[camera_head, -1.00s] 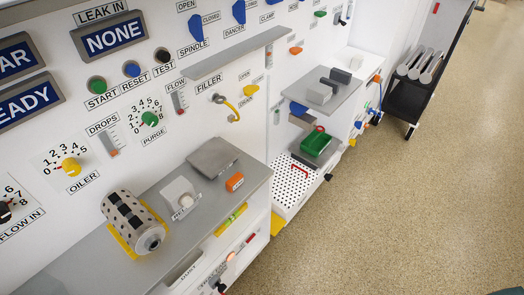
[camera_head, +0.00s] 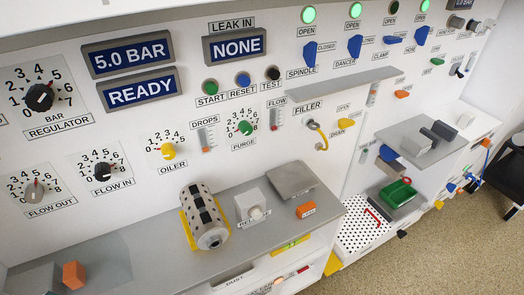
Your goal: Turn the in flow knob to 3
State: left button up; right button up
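The flow in knob (camera_head: 103,170) is a black round knob on the white panel, left of centre. A printed number scale runs around it and a FLOW IN label (camera_head: 114,188) sits below it. Its exact pointer setting is too small to read surely. Neither of my grippers is in view, and nothing covers the knob.
The grey flow out knob (camera_head: 34,191) is to the left, the black regulator knob (camera_head: 39,97) above left, and the yellow oiler knob (camera_head: 168,151) to the right. Below, a grey shelf (camera_head: 150,262) carries a perforated roll (camera_head: 206,217) and an orange block (camera_head: 74,275).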

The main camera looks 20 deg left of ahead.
aim_at(103, 172)
jog(key=u, duration=1.75)
